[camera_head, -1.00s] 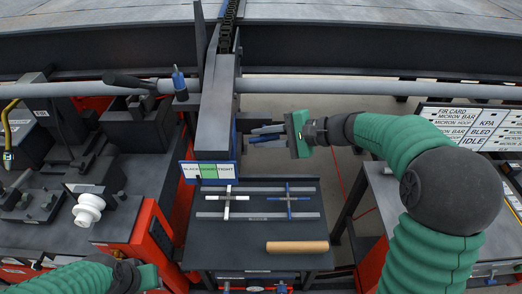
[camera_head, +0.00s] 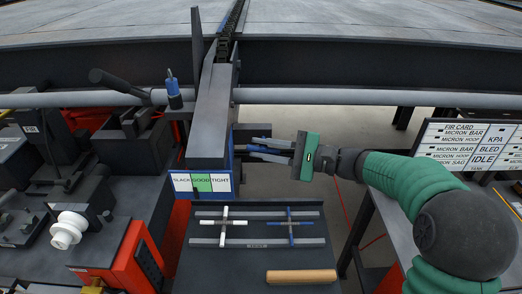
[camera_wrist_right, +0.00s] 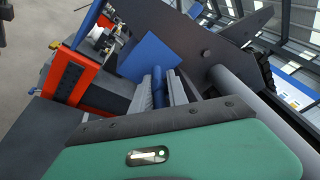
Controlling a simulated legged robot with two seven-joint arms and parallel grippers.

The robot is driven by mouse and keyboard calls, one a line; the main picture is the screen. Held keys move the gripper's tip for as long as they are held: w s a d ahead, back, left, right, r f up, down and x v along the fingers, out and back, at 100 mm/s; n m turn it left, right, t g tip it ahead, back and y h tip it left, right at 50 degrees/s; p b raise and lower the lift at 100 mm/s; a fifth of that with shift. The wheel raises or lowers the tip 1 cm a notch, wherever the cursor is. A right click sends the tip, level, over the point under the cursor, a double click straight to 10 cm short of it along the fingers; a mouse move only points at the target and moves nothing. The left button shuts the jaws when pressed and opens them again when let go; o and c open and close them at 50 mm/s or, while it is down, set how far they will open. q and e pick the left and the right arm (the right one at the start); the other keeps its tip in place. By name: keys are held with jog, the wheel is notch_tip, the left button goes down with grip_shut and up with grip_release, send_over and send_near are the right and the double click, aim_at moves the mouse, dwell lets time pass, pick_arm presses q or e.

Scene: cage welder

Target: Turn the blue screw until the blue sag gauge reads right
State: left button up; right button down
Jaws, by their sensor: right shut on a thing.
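The blue sag gauge (camera_head: 201,183) is a blue-edged plate marked SLACK, GOOD and TIGHT, with GOOD in green, on the front of the dark upright beam. I cannot make out where its pointer stands. My right gripper (camera_head: 262,149) reaches in from the right, just right of the beam and above the gauge's level. In the right wrist view its two grey fingers (camera_wrist_right: 163,88) are shut on the blue screw (camera_wrist_right: 158,80), a blue rod running away between them. The fingers hide most of the screw in the head view. My left gripper is out of view.
Below the gauge, a dark tray (camera_head: 255,262) holds a white cross-handle (camera_head: 224,226), a blue cross-handle (camera_head: 290,226) and a wooden cylinder (camera_head: 301,276). A grey rail (camera_head: 380,97) crosses behind. A lettered board (camera_head: 470,145) stands right. A white spool (camera_head: 68,230) is left.

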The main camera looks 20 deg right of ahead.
jog(key=shift+f, duration=0.5)
jog(key=c, duration=1.4)
grip_release()
jog(key=shift+s+d+r, duration=0.1)
jog(key=shift+s+d, duration=0.05)
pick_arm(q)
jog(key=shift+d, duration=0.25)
pick_arm(e)
jog(key=shift+o, duration=0.2)
jog(key=shift+d, duration=0.1)
jog(key=shift+r, duration=0.1)
